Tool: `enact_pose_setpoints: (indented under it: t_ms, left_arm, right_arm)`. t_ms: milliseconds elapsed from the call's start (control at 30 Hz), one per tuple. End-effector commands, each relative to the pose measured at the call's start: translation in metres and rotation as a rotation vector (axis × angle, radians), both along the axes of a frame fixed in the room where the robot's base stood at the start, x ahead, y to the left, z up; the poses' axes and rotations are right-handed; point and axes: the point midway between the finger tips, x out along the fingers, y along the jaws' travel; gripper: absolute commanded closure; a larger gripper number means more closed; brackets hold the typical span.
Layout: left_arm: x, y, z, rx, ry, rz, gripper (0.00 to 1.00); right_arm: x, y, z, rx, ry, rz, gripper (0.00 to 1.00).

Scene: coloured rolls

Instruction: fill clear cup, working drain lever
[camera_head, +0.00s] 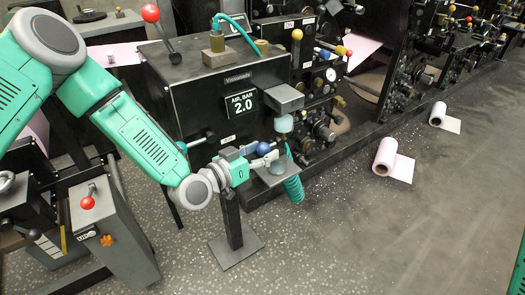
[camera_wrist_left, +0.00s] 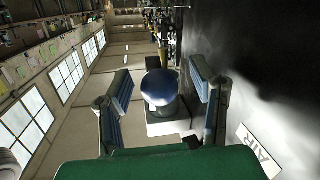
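The blue ball knob (camera_head: 263,148) of a lever sits low at the front of the black machine. In the left wrist view the knob (camera_wrist_left: 158,87) lies between the two fingers of my left gripper (camera_wrist_left: 160,78), with gaps on both sides. My left gripper (camera_head: 252,158) is open at the knob. A pale, see-through cup-like piece (camera_head: 284,123) shows below a grey block (camera_head: 285,97), just right of the knob; I cannot tell whether it holds liquid. My right gripper is not in view.
The black machine (camera_head: 190,100) bears an "AIR BAR 2.0" sign (camera_head: 243,104). A green coiled hose (camera_head: 294,188) hangs below a small grey plate. A stand (camera_head: 235,250) is on the floor. Pink and white rolls (camera_head: 385,158) lie right. The right floor is mostly clear.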

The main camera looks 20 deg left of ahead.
Motion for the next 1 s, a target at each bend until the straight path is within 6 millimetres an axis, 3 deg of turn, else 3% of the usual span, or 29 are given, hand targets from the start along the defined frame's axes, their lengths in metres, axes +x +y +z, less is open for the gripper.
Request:
enact_pose_setpoints:
  t_ms: [267,700,1000]
  left_arm:
    - [-0.01,0.007,0.003,0.0,-0.005,0.002,0.49]
    - [-0.086,0.049,0.01,-0.003,0.001,0.002,0.49]
    - [-0.105,0.058,0.011,-0.002,0.0,0.001,0.49]
  right_arm:
    - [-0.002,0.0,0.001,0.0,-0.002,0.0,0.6]
    - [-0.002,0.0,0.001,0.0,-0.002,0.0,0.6]
    - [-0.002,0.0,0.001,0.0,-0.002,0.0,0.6]
